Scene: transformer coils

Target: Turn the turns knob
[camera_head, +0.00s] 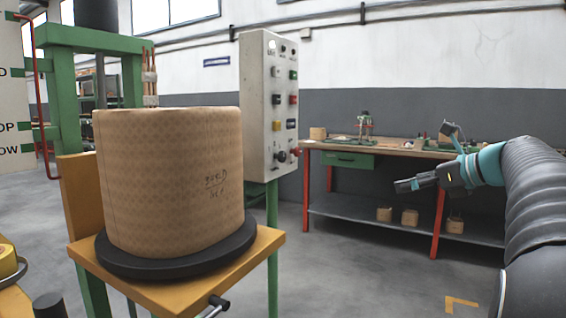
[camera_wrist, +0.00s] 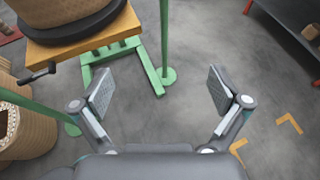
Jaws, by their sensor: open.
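A white control panel (camera_head: 256,110) stands upright on a green post behind the wound coil. Its face carries several coloured buttons and switches. A dark round knob (camera_head: 281,156) sits near its lower edge, with another small dark part beside it. The labels are too small to read, so I cannot tell for sure which is the turns knob. My gripper (camera_head: 403,186) is right of the panel, apart from it, in front of the workbench. The panel's face is not in that view.
A large brown coil (camera_head: 170,180) stands on a black disc on a yellow platform (camera_head: 265,245), left of my gripper. A green frame rises behind it. A workbench (camera_head: 415,152) with red legs stands at the back right. The floor between platform and bench is clear.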

